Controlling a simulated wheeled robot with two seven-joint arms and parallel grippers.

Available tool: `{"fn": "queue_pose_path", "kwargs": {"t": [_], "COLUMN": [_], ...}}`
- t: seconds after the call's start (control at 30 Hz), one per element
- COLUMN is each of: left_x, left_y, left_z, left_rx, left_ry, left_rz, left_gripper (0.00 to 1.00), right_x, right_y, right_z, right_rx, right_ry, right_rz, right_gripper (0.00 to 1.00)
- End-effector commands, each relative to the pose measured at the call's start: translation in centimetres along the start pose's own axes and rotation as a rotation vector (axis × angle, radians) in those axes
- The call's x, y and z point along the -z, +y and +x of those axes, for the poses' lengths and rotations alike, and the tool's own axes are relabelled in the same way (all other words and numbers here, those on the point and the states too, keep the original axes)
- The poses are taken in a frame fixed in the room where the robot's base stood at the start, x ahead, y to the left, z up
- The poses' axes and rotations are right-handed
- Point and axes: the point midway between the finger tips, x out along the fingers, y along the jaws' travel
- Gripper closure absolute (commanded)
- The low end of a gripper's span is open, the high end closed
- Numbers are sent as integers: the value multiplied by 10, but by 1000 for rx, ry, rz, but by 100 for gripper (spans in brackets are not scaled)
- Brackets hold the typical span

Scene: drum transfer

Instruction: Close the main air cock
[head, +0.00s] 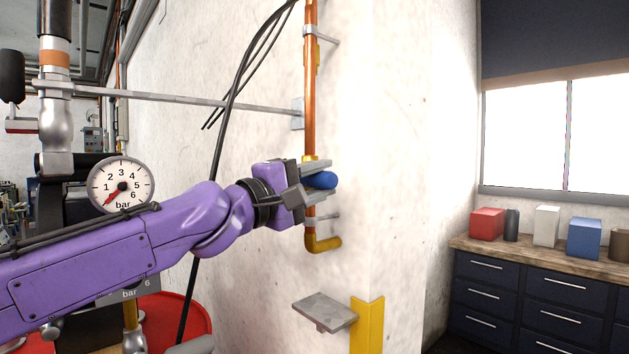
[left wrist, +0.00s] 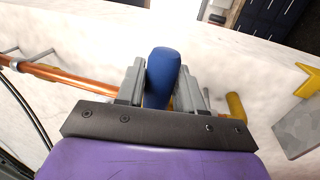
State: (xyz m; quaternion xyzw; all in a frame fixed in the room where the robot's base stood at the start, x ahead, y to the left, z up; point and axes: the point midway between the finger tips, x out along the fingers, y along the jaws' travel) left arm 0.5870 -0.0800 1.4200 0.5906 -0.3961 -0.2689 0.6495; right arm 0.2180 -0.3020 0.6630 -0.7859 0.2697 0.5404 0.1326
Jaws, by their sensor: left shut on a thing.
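The main air cock's blue handle (head: 321,180) sits on the copper pipe (head: 310,90) that runs down the white wall. The handle sticks out to the right in the head view, across the pipe's line. My left gripper (head: 318,182) is shut on the handle, with one grey finger above it and one below. In the left wrist view the blue handle (left wrist: 162,78) stands between the two fingers (left wrist: 162,85). The valve body is mostly hidden behind the gripper. My right gripper is not in view.
A pressure gauge (head: 121,186) stands at left, its red needle pointing low left. A brass elbow (head: 324,243) ends the pipe. Below it are a grey wall bracket (head: 325,311) and a yellow corner guard (head: 366,325). Dark cables (head: 222,130) hang nearby. A workbench (head: 540,253) stands right.

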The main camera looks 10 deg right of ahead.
Motion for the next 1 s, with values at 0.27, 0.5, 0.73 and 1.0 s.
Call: {"fn": "queue_pose_path", "kwargs": {"t": [0.27,0.5,0.73,1.0], "left_x": [0,0,1,1], "left_y": [-2,-2,-3,-4], "left_z": [0,0,-18,-81], "left_rx": [4,3,0,0], "left_ry": [-2,-1,1,1], "left_rz": [11,7,8,8], "left_gripper": [60,45,45,45], "right_x": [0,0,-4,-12], "right_y": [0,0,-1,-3], "right_z": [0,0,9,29], "right_rx": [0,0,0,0], "right_ry": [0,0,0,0], "right_rz": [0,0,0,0], "right_gripper": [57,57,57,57]}}
